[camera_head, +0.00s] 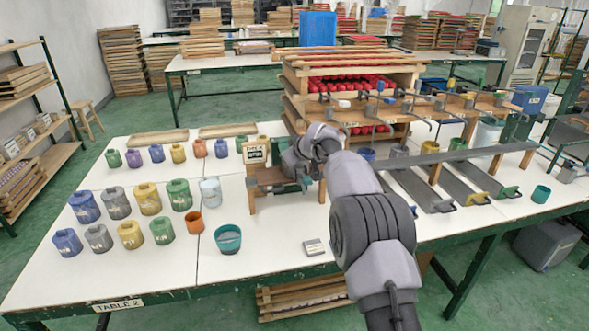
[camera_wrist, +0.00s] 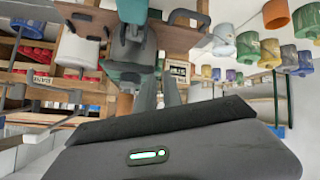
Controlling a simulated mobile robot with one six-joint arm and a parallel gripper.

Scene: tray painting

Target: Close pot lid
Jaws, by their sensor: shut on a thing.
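Several pots stand in rows on the white table, among them a blue pot (camera_head: 83,207), a yellow pot (camera_head: 147,199), a green pot (camera_head: 179,195) and a white pot (camera_head: 210,192). A teal pot (camera_head: 228,239) at the front looks open on top. No separate lid can be made out. My gripper (camera_wrist: 160,92) is beside a wooden stand (camera_head: 267,190). It is shut on a dark grey and teal piece (camera_wrist: 132,46), which I cannot identify clearly. My arm partly hides the stand in the head view.
An orange cup (camera_head: 194,222) stands near the teal pot. A small grey box (camera_head: 314,247) lies near the front edge. A wooden rack (camera_head: 345,85) with red items rises behind my arm. Long grey trays (camera_head: 420,188) lie to the right.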

